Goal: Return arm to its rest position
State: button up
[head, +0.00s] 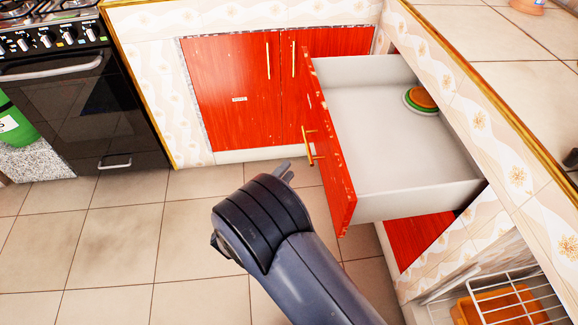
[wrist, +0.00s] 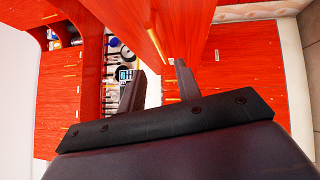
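My arm reaches up from the bottom of the head view, and my gripper (head: 287,170) is at its far end, over the tiled floor. It is just left of and below the gold handle (head: 308,146) of the open drawer (head: 385,150). In the wrist view my gripper (wrist: 161,75) has its two dark fingers spread apart, with no object visibly held. Red panels and a gold handle show beyond them. The fingers are partly hidden by my arm in the head view.
The drawer juts out with a red front and white inside, holding a round green-and-orange item (head: 421,99). Red cabinet doors (head: 235,90) are at the back, a black oven (head: 88,110) at left. A wire rack (head: 510,297) is at lower right. The left floor is clear.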

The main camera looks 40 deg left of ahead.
aim_at(308, 145)
jog(key=w, duration=0.3)
jog(key=w+r+b, duration=0.1)
jog(key=w, duration=0.3)
jog(key=w+b, duration=0.1)
jog(key=w, duration=0.2)
jog(key=shift+w+a+r, duration=0.2)
jog(key=shift+a, duration=0.15)
jog(key=shift+w, duration=0.3)
jog(key=shift+w+d, duration=0.1)
jog(key=shift+d, duration=0.05)
jog(key=shift+r, duration=0.1)
